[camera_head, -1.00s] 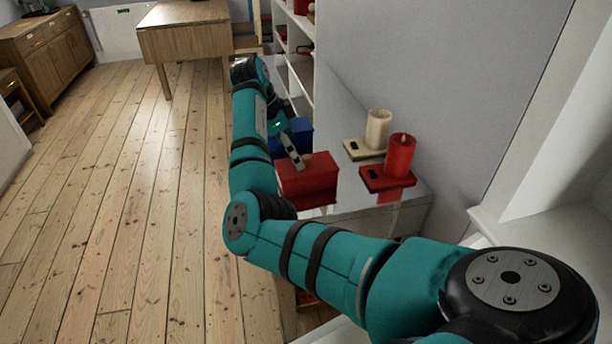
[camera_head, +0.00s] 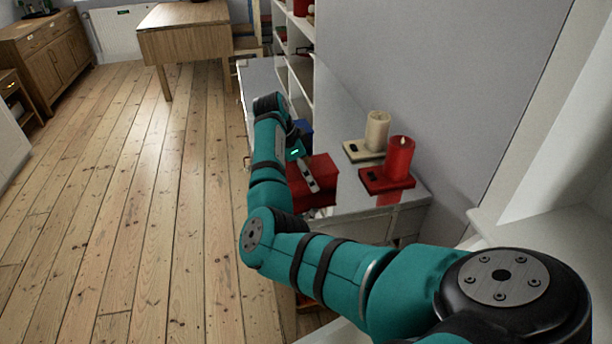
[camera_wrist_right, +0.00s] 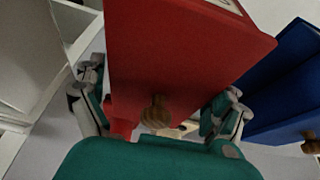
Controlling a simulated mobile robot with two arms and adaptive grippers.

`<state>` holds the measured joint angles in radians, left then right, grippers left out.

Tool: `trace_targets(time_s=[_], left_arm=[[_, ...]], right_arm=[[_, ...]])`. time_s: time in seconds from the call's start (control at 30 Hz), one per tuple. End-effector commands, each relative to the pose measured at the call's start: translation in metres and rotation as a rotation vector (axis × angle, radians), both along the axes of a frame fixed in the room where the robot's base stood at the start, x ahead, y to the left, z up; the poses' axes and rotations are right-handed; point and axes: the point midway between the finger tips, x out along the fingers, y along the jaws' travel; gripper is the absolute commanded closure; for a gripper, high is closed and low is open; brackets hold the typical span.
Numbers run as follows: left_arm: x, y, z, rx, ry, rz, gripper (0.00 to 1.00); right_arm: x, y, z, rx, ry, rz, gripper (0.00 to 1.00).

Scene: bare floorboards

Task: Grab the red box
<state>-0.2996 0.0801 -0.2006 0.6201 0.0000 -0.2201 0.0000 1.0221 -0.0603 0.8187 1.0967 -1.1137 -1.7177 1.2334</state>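The red box (camera_head: 320,170) sits on the glossy top of a low cabinet, partly hidden by my right arm in the head view. In the right wrist view the red box (camera_wrist_right: 180,60) fills the middle, with a round wooden knob on the side facing the camera. My right gripper (camera_head: 309,178) is at the box, with one light finger seen against its red surface. In the wrist view the fingers of this gripper (camera_wrist_right: 158,118) are spread, one on each side of the box; firm contact is not clear. My left gripper is not in view.
A blue box (camera_head: 305,127) stands just behind the red one and shows at the right of the wrist view (camera_wrist_right: 285,85). A red candle (camera_head: 400,158) and a cream candle (camera_head: 377,130) stand on the cabinet (camera_head: 395,220) to the right. A wall and shelves are behind.

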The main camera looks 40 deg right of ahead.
Motion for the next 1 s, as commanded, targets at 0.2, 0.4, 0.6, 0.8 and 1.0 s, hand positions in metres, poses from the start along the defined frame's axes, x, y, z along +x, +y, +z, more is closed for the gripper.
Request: trace_targets(time_s=[0.2, 0.4, 0.6, 0.8, 1.0], left_arm=[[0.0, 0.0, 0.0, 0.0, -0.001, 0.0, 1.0], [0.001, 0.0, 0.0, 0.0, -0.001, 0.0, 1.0], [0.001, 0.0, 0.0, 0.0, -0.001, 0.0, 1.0], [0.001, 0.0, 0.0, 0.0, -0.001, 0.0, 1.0], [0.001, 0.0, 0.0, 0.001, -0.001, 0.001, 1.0]], right_arm=[[0.0, 0.0, 0.0, 0.0, 0.0, 0.0, 0.31], [0.0, 0.0, 0.0, 0.0, 0.001, 0.0, 0.47], [0.0, 0.0, 0.001, 0.0, 0.0, 0.0, 0.48], [0.0, 0.0, 0.001, 0.0, 0.0, 0.0, 0.48], [0.001, 0.0, 0.013, -0.001, -0.002, 0.0, 0.48]])
